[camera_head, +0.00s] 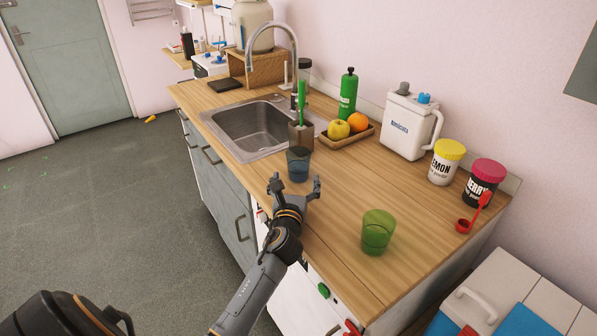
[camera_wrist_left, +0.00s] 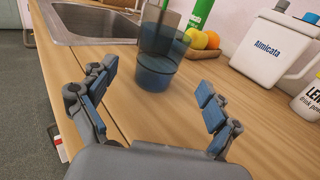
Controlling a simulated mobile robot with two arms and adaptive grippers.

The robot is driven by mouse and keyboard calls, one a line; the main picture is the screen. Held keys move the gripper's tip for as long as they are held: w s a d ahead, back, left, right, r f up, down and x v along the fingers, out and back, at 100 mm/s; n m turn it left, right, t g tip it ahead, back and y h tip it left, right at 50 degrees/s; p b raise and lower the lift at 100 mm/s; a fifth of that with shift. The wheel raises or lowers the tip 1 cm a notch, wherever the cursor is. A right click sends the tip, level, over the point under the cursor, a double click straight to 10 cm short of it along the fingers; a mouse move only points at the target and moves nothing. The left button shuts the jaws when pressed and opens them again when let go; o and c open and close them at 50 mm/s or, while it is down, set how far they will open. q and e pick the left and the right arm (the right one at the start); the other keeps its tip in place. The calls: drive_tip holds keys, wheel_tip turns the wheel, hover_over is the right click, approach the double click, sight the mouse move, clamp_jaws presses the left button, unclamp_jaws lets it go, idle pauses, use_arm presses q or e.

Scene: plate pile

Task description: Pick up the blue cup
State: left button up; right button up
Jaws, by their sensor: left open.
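The blue cup (camera_head: 298,165) is a dark translucent tumbler standing upright on the wooden counter (camera_head: 335,215), close to the sink's near right corner. My left gripper (camera_head: 295,187) is open and empty, low over the counter just on the near side of the cup. In the left wrist view the blue cup (camera_wrist_left: 160,55) stands ahead of the open left gripper (camera_wrist_left: 156,95), beyond the fingertips and roughly between their lines. The fingers do not touch it. My right gripper does not show in either view.
A green cup (camera_head: 377,232) stands to the right. Behind the blue cup are a brush holder (camera_head: 301,137), the sink (camera_head: 253,128) and a fruit tray (camera_head: 327,142). A white jug (camera_head: 408,125) and the lemon (camera_head: 446,162) and berry (camera_head: 483,183) jars stand along the wall.

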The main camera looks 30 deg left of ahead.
sight(299, 157)
use_arm(q)
drive_tip(key=x, duration=0.7)
drive_tip(key=shift+w+a+r, duration=0.15)
drive_tip(key=shift+a, duration=0.05)
drive_tip(key=c, duration=1.2)
